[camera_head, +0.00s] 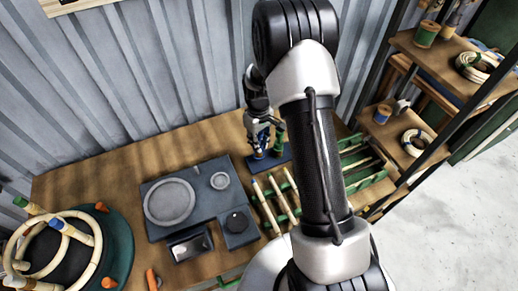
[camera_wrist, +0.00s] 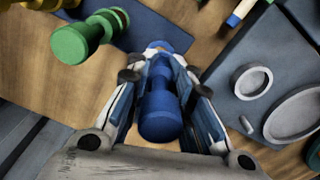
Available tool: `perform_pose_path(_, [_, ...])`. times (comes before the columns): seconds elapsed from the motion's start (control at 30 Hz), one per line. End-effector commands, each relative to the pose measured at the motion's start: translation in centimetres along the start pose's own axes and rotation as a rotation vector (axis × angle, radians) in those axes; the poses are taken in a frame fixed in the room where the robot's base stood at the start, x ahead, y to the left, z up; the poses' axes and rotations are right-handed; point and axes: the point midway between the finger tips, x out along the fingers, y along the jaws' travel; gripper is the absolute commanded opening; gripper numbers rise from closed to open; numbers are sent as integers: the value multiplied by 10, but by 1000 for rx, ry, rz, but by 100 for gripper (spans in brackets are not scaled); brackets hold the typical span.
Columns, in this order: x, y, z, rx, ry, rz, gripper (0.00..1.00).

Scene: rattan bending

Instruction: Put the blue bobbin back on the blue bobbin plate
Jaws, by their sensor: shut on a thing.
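My gripper (camera_wrist: 160,76) is shut on a blue bobbin (camera_wrist: 160,115), its fingers along both sides of it in the wrist view. A small blue rounded shape (camera_wrist: 160,46) shows just past the fingertips; I cannot tell whether it is the bobbin's far end or a plate. A dark blue board (camera_wrist: 152,22) lies beyond, with a green bobbin (camera_wrist: 80,42) beside the gripper. In the head view my gripper (camera_head: 262,126) points down over the dark blue board (camera_head: 284,154) at the table's back, with the green bobbin (camera_head: 279,140) just right. Contact below the bobbin is unclear.
A grey station (camera_head: 155,225) with round dishes stands left of the board. A green rack with canes (camera_head: 270,205) lies in front. A rattan ring jig (camera_head: 119,250) is at the left. Shelves at the right hold another blue bobbin (camera_head: 382,114), a green bobbin (camera_head: 426,34) and coils.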

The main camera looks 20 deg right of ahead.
Motion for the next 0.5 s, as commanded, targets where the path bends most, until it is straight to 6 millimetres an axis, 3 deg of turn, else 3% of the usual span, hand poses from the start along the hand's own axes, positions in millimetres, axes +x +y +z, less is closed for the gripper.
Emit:
perform_pose_path(0.23, [37, 0, 0, 0, -3, -1, 0])
perform_pose_path(0.5, [38, 0, 0, 0, -1, 0, 0])
